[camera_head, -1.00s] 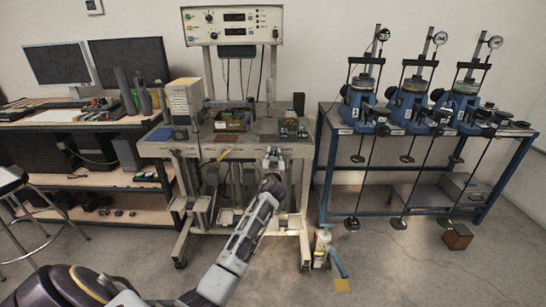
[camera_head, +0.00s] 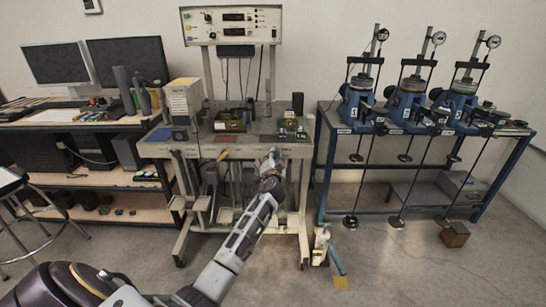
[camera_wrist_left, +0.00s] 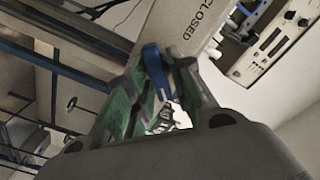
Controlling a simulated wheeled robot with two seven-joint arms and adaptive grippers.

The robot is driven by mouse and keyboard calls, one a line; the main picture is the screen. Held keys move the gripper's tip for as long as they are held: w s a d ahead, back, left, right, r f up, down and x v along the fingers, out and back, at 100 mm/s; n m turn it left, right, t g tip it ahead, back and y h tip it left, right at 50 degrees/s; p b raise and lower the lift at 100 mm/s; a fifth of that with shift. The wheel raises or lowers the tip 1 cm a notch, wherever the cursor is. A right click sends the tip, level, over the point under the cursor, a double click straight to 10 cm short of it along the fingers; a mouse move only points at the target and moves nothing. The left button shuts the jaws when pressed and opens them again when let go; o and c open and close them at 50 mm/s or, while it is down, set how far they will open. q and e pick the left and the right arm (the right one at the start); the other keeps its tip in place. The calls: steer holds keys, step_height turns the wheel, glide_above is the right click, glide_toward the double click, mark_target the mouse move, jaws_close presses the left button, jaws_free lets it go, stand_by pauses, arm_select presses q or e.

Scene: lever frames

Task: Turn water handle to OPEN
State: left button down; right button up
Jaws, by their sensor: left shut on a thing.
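The water handle (camera_wrist_left: 153,64) is a blue lever in the left wrist view. It lies in front of a pale plate (camera_wrist_left: 184,28) lettered CLOSED. My left gripper (camera_wrist_left: 156,92) has its green-padded fingers on both sides of the handle and is shut on it. The handle's lower end is partly hidden between the fingers. In the head view my left gripper (camera_head: 271,158) is at the front of the pale workbench, near its top edge. The handle cannot be made out there. My right gripper is not in view.
The workbench (camera_head: 235,151) carries small bins and an instrument panel (camera_head: 232,25). A blue-framed table (camera_head: 395,212) with several dial-gauge devices stands to the right. A desk with monitors (camera_head: 130,62) is to the left.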

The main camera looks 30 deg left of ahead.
arm_select(q)
steer(key=c, duration=1.4)
jaws_free()
steer(key=shift+c, duration=0.2)
steer(key=v, duration=1.2)
steer(key=shift+f, duration=0.1)
